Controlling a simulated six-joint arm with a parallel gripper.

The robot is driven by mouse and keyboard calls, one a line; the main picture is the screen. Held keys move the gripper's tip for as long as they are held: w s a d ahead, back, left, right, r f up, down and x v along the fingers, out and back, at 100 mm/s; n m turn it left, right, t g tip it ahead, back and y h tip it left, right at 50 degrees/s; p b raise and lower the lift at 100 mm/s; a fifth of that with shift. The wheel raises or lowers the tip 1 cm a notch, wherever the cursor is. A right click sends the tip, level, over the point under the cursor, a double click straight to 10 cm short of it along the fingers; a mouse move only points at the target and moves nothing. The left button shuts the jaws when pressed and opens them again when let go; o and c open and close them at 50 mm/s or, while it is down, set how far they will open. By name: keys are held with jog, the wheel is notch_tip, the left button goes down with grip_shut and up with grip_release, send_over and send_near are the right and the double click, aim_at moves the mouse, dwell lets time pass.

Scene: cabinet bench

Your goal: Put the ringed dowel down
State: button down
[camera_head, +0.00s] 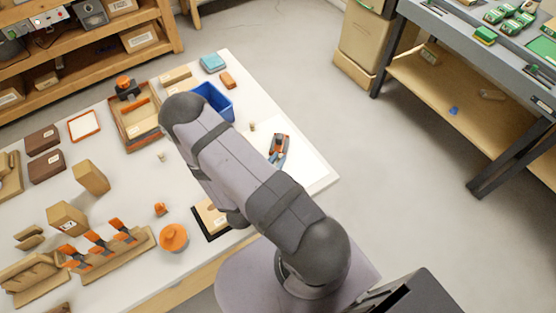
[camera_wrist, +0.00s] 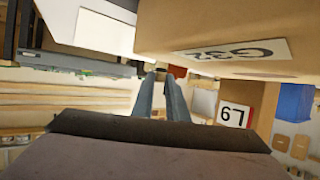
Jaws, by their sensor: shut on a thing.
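My gripper (camera_wrist: 160,84) shows in the wrist view as two narrow blue-grey fingers with a slim gap between them. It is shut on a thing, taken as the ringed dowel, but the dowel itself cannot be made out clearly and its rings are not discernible. A small dark reddish patch shows near the fingertips; I cannot tell whether it is part of the dowel or background. In the head view my arm hides the gripper and whatever it holds.
In the wrist view, a cardboard box (camera_wrist: 225,28) is close above the fingers. In the head view, a blue bin (camera_head: 221,101), a wooden tray (camera_head: 121,124), an orange round thing (camera_head: 173,238) and small pegs stand on the white table (camera_head: 130,185). The table's right corner has bare room.

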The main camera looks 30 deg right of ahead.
notch_tip(320, 180, up, 10)
jog(key=shift+p, duration=0.3)
dwell(0.5)
jog(key=shift+f, duration=0.15)
